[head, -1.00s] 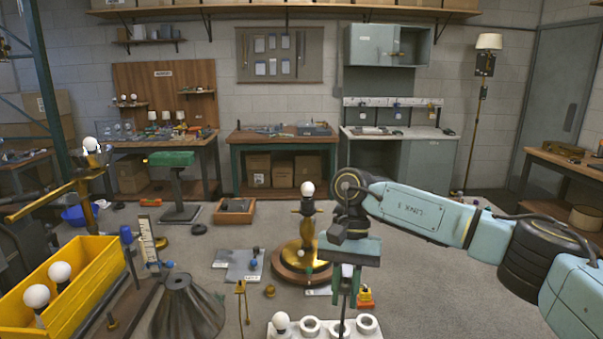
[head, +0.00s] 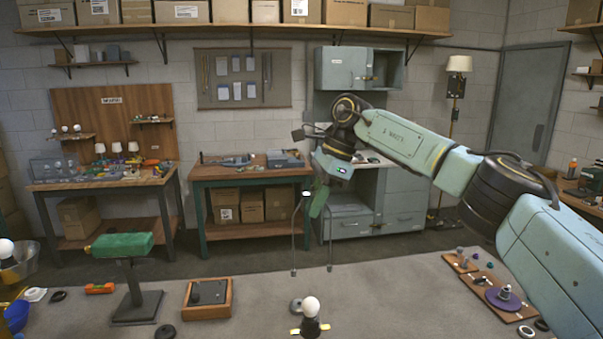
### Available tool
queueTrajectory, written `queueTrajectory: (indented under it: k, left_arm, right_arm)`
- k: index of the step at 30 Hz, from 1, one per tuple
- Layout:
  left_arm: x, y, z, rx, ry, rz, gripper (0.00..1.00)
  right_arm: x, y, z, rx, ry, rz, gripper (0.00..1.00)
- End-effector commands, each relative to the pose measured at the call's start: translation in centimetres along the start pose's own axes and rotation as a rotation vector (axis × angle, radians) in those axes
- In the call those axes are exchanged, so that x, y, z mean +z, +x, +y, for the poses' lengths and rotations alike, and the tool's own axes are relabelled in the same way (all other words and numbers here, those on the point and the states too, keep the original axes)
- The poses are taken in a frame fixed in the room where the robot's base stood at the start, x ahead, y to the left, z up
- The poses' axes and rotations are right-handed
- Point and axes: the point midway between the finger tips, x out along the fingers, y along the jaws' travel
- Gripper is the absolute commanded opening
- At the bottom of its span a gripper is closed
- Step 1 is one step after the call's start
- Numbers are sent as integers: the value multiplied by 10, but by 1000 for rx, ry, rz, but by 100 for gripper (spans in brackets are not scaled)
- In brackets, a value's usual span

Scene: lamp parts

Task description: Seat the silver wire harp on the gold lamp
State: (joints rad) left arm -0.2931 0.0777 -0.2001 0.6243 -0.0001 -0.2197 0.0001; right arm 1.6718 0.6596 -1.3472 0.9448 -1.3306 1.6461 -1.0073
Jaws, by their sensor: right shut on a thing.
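The silver wire harp (head: 293,242) hangs from my right gripper (head: 315,196), its two thin legs pointing down and apart. My right gripper is shut on it near its top; the exact grip is partly hidden by the green gripper body. The gold lamp (head: 298,331) shows only its top at the bottom edge, with a white bulb (head: 310,306) upright on a dark socket and small gold pieces at either side. In the picture the harp's leg ends are above the bulb, apart from it. The lamp's base is out of frame. My left gripper is not in view.
A green-topped stand (head: 122,245) and a wooden tray (head: 208,298) are to the left on the grey surface. A wooden board with small parts (head: 487,285) is at right. The grey surface around the lamp top is mostly clear.

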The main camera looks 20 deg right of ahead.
Motion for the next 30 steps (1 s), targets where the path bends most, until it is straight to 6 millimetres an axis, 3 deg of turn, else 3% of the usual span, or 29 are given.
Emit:
queueTrajectory:
  k: [6,14,22,30]
  left_arm:
    - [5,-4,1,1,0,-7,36]
    - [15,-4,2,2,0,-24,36]
    - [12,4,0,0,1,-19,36]
    - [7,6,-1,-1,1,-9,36]
  right_arm:
    - [0,-6,-3,-13,32,1,0]
    - [-6,10,-2,-10,30,2,0]
    - [-16,32,-2,-12,30,1,0]
    - [-18,39,-2,-13,29,1,0]
